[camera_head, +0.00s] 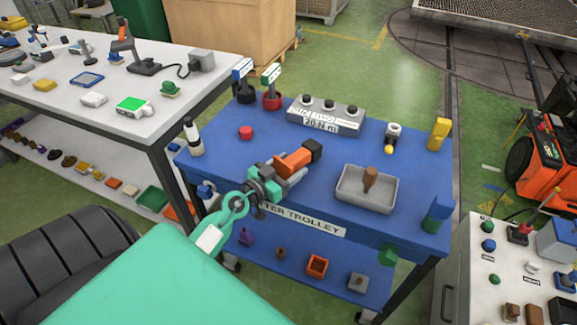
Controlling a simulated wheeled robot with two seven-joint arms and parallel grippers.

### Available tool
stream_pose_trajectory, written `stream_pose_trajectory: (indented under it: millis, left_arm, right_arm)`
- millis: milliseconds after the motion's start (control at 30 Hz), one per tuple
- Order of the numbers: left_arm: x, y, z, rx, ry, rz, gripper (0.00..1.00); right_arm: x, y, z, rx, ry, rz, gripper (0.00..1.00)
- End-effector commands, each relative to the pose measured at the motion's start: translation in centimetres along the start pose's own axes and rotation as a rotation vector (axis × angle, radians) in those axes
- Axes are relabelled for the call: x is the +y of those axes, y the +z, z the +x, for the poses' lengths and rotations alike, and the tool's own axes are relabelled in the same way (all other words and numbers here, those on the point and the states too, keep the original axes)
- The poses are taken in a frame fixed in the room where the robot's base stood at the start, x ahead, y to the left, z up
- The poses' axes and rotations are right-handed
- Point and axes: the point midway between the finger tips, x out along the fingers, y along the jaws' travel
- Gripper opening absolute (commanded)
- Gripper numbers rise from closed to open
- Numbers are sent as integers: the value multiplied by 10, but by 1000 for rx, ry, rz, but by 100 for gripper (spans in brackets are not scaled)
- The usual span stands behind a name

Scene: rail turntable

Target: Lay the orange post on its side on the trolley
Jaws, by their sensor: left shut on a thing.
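The orange post (293,163) has a dark block-like end (313,149) at its upper right. My left gripper (284,178) is shut on it, over the front middle of the blue trolley top (250,159). The post lies over on its side in the jaws, its dark end pointing away and to the right. The fingers hide its near end and lower side. I cannot tell whether it touches the trolley top or hangs just above it. My right gripper is not in view.
A grey tray (350,197) with a brown piece stands right of the post. A grey block with knobs (325,122) stands behind it. A red piece (246,132) and a white bottle (194,137) stand left. A yellow block (439,134) stands at the right.

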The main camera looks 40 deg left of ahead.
Motion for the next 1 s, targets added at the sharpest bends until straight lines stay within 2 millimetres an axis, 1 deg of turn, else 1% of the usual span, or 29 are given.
stream_pose_trajectory:
  millis: [67, 100, 167, 200, 600, 667, 800, 1000]
  left_arm:
    - [0, 0, 0, 3, -1, 1, 36]
    - [0, -1, 0, 3, -1, 1, 69]
    - [0, -1, 0, 3, -1, 1, 81]
    - [0, 0, 0, 3, -1, 1, 89]
    - [0, 2, 0, -2, 0, 0, 89]
    - [0, 2, -3, -2, 0, 0, 89]
    - [0, 3, -26, -3, 0, -2, 89]
    - [0, 4, -63, -3, -1, 0, 89]
  right_arm:
    - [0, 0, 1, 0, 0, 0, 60]
    - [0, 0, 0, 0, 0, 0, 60]
    - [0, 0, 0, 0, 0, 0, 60]
    - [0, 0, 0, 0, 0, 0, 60]
    - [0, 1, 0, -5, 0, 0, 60]
    - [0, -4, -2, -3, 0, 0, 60]
    - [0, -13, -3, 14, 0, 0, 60]
    - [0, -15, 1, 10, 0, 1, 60]
